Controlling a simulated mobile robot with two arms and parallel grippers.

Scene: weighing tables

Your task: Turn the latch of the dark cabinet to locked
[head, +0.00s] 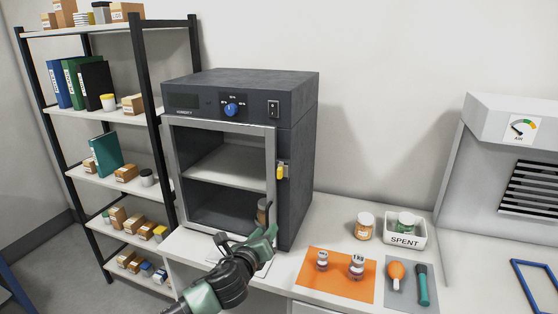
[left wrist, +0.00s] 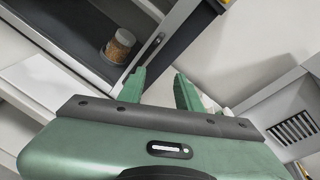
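The dark cabinet (head: 298,130) stands on the white bench, with a grey-framed front door (head: 271,170) that looks shut. A jar (head: 263,211) stands inside at the bottom right and also shows in the left wrist view (left wrist: 118,46). My left gripper (head: 272,238) is in front of the cabinet's lower right corner, below the latch. In the left wrist view its green fingers (left wrist: 158,88) are apart with nothing between them. My right gripper is out of view.
Right of the cabinet are an orange mat (head: 330,288) with two metal weights, a jar (head: 364,226), a SPENT tray (head: 405,241) and a grey mat (head: 403,300) with tools. A shelf rack (head: 154,120) stands close on the left. Space before the latch looks clear.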

